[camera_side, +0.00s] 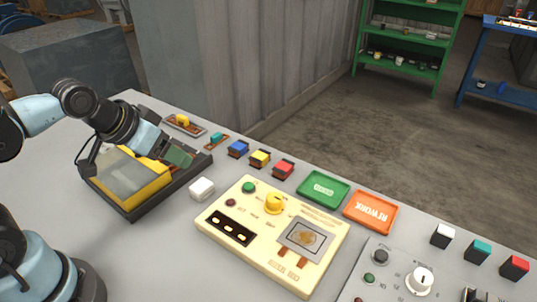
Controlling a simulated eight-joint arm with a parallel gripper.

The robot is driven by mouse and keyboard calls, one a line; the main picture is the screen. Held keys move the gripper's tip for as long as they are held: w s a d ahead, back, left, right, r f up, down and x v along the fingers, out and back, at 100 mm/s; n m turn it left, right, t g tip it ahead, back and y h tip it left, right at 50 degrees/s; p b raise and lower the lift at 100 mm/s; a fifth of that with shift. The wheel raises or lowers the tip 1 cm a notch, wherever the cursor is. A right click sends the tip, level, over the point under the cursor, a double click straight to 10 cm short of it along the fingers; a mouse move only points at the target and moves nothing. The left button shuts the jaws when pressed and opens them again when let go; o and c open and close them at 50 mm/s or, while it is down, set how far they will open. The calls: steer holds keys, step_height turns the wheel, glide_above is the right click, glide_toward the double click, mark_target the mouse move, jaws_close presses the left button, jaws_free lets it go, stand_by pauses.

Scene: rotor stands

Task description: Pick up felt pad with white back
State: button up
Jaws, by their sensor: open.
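A small block with a white top and dark sides (442,236) stands upright at the right, behind the grey control panel. It looks like a pad with a white back, though its felt is too small to make out. A second, all-white block (202,188) lies left of the cream panel. I cannot tell for certain which is the felt pad. My gripper (166,153) is open above the dark tray at the left, far from the first block and nearer the second. Its fingertips are small and hard to make out against the tray's contents.
The dark tray (132,213) holds a yellow-framed piece and a green board (178,155). A cream panel (272,236) fills the middle. Blue (238,148), yellow (259,157) and red (283,169) blocks, then green (323,189) and orange (370,211) trays, line the back edge.

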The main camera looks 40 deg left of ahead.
steer(key=shift+o, duration=1)
steer(key=shift+w, duration=0.1)
steer(key=m+g, duration=0.7)
steer(key=m, duration=1.1)
glide_above(201, 185)
steer(key=shift+f, duration=6.2)
steer(key=c, duration=1.1)
